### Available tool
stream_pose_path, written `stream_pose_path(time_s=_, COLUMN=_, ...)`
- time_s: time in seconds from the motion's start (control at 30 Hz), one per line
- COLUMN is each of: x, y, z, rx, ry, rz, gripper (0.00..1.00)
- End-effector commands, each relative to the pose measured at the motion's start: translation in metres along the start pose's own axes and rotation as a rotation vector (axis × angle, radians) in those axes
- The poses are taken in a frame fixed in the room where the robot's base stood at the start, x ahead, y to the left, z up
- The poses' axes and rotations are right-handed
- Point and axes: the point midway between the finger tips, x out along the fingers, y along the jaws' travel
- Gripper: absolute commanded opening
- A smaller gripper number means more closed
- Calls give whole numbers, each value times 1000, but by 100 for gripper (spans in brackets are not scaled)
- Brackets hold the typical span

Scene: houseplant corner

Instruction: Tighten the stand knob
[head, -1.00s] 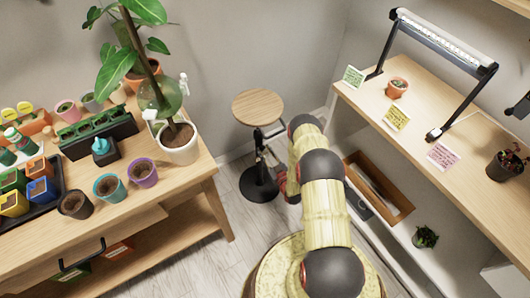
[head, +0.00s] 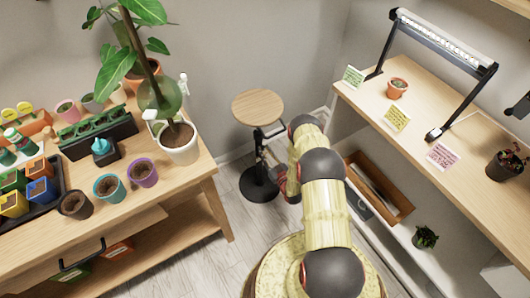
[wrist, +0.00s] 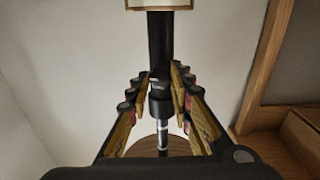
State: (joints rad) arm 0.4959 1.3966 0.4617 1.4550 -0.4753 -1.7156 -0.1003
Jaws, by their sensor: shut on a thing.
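The stand (head: 258,106) has a round wooden top, a thin post and a round black base (head: 257,186) on the floor. In the wrist view its dark post (wrist: 160,38) runs down the middle to a silver rod (wrist: 164,132) and the wooden disc. The black knob (wrist: 160,82) sits at the post, between my fingertips. My gripper (wrist: 161,74) is shut on the knob, with one finger on each side. In the head view my arm largely hides the gripper and knob beside the post.
A wooden table (head: 222,218) with a large potted plant (head: 180,143) and several small pots stands left of the stand. A shelf unit (head: 420,135) with a lamp is on the right. Bare floor shows around the stand's base.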

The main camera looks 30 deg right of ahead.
Motion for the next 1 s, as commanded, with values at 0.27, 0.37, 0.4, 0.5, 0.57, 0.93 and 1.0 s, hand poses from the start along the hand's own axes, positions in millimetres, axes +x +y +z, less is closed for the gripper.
stream_pose_path(time_s=0.27, x=0, y=0, z=0, rx=238, ry=-16, rz=-3, gripper=0)
stream_pose_path(time_s=0.37, x=0, y=0, z=0, rx=334, ry=-21, rz=-4, gripper=0)
stream_pose_path(time_s=0.4, x=0, y=0, z=0, rx=371, ry=-23, rz=-4, gripper=0)
stream_pose_path(time_s=0.5, x=0, y=0, z=0, rx=466, ry=-29, rz=-5, gripper=0)
stream_pose_path(time_s=0.57, x=0, y=0, z=0, rx=523, ry=-33, rz=-5, gripper=0)
stream_pose_path(time_s=0.93, x=-1, y=1, z=0, rx=874, ry=-55, rz=-8, gripper=0)
stream_pose_path(time_s=1.0, x=0, y=1, z=0, rx=940, ry=-58, rz=-9, gripper=0)
